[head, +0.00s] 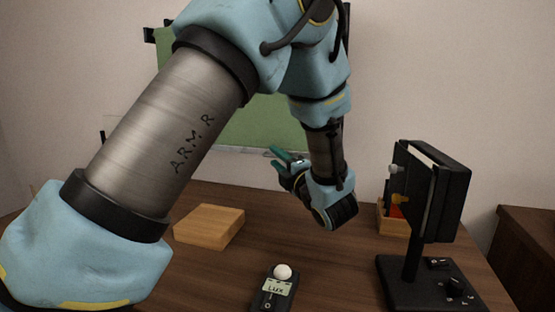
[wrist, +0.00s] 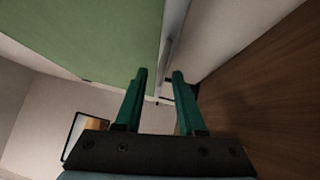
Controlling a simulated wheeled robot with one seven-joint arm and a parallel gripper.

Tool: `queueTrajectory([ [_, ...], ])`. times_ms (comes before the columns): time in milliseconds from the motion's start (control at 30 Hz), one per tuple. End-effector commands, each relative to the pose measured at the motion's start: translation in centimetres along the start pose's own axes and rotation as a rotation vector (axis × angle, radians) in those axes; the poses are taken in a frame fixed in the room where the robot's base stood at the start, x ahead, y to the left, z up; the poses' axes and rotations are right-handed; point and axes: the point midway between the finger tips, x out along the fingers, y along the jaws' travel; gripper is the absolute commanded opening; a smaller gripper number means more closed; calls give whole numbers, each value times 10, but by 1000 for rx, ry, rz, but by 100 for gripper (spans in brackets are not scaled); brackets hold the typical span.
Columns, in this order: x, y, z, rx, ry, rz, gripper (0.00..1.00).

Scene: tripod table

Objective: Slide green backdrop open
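The green backdrop (head: 262,125) hangs against the back wall, partly hidden behind my arm. A pale bar runs along its lower edge. My gripper (head: 272,158) is in front of the backdrop's lower part, above the table's back edge. In the wrist view, the green backdrop (wrist: 85,35) fills the upper left and its pale bar (wrist: 172,45) runs down toward the gap between my fingers. My gripper (wrist: 160,73) shows two green fingers spread apart. The bar lines up with the gap; I cannot tell whether either finger touches it.
A wooden block (head: 208,226) lies on the brown table (head: 330,262). A light meter (head: 273,291) with a white dome is at the front. A black lamp-like device (head: 447,190) on a stand is at right, with a small wooden box (head: 392,226) behind it.

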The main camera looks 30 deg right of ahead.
Motion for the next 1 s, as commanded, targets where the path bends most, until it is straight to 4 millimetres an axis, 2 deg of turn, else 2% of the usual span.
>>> queueTrajectory([
  [67,0,0,0,0,0,0,36],
  [400,0,0,0,0,0,0,0],
  [1000,0,0,0,0,0,0,0],
])
